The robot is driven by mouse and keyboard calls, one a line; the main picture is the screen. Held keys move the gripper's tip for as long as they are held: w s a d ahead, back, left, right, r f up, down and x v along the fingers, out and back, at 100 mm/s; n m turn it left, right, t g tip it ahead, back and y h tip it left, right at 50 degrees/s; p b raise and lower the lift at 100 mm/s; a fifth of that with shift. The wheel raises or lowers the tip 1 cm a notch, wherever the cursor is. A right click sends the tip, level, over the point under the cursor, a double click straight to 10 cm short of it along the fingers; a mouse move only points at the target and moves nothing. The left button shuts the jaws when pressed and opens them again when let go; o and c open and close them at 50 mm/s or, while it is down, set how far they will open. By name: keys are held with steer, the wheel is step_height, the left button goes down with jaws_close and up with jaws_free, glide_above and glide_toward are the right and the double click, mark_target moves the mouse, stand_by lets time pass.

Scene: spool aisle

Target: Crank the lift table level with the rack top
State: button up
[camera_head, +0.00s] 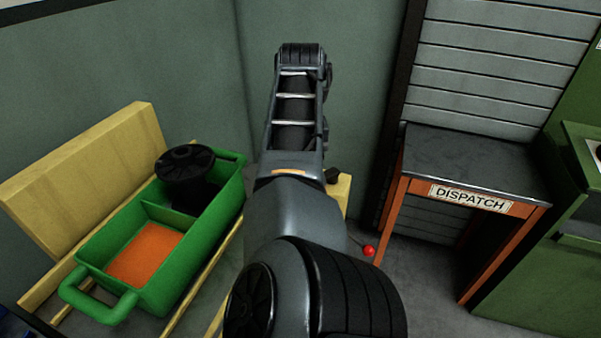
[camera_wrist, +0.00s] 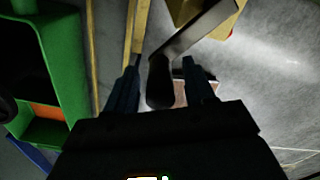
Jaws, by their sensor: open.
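A crank shows in the wrist view, with a flat grey arm (camera_wrist: 203,32) and a dark handle (camera_wrist: 160,82). The crank arm runs up to a yellow body (camera_wrist: 186,9) at the top edge. My gripper (camera_wrist: 161,72) is open, with one finger on each side of the dark handle; I cannot tell whether either touches it. In the head view my arm hides the gripper and most of the yellow body (camera_head: 344,190). A green tray (camera_head: 160,292) with a black spool (camera_head: 186,163) rests on yellow rails (camera_head: 48,290). I cannot tell the lift table's height against the rack top.
A dark-topped table (camera_head: 475,165) with orange legs and a DISPATCH sign (camera_head: 468,198) stands at the right. A red ball (camera_head: 368,250) on a thin rod is near its left leg. A green cabinet (camera_head: 540,270) is at the far right. Bare floor (camera_head: 415,285) shows below the table.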

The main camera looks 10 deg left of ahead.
step_height(320, 180, up, 6)
steer(key=shift+r, duration=0.15)
steer(key=shift+c, duration=0.2)
